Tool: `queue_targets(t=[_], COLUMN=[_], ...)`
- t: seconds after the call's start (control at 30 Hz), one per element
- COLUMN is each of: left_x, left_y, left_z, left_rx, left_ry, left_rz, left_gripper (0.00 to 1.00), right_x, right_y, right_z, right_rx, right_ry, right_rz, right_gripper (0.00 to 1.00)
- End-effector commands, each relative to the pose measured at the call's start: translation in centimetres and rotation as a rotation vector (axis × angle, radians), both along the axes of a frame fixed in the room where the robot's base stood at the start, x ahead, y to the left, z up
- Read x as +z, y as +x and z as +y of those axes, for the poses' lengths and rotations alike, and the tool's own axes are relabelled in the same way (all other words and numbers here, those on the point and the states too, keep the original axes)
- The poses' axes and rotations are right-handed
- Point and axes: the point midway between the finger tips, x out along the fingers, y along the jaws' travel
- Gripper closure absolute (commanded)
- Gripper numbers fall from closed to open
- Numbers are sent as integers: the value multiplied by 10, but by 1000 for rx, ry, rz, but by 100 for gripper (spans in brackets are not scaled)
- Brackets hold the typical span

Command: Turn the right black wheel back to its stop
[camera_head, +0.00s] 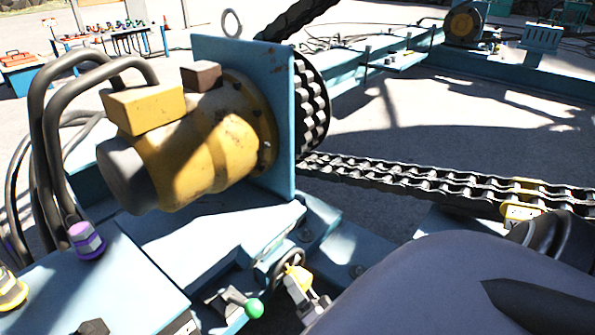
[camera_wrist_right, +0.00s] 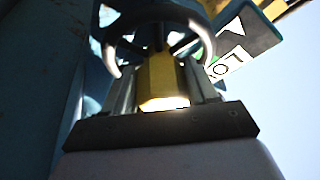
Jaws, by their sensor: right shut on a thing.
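The black wheel (camera_head: 284,262) is a small ring at the lower middle of the head view, low on the blue machine. In the wrist view the black wheel (camera_wrist_right: 205,34) shows larger, with spokes, at the top. My right gripper (camera_head: 299,283) is at its near lower rim, in line with it. In the wrist view my right gripper (camera_wrist_right: 163,88) is shut, with a yellow block between its grey fingers. This block hides the near part of the rim. My left gripper is in neither view.
A lever with a green knob (camera_head: 253,308) stands just left of my right gripper. A yellow motor (camera_head: 190,145) and blue plate (camera_head: 243,110) rise above. A chain (camera_head: 400,178) runs right. In the wrist view a sign with an arrow (camera_wrist_right: 240,40) is beside the wheel.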

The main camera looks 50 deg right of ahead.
Motion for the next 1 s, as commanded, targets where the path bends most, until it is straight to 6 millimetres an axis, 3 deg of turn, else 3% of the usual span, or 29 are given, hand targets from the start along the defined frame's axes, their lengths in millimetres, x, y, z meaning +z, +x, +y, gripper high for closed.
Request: queue_targets(t=[0.4,0.43,0.5,0.83,1.0], left_x=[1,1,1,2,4], left_y=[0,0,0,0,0], left_z=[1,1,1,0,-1], left_rx=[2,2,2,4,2], left_ry=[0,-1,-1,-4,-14], left_rz=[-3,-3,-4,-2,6], left_gripper=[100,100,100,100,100], right_x=[2,2,2,0,-6], right_y=[1,1,1,-3,-26], right_z=[-4,-4,-4,-1,4], right_rx=[-8,-8,-7,-2,-3], right_ry=[-11,-11,-10,-6,-6], right_rz=[-5,-5,-4,-1,2], right_gripper=[97,33,17,17,17])
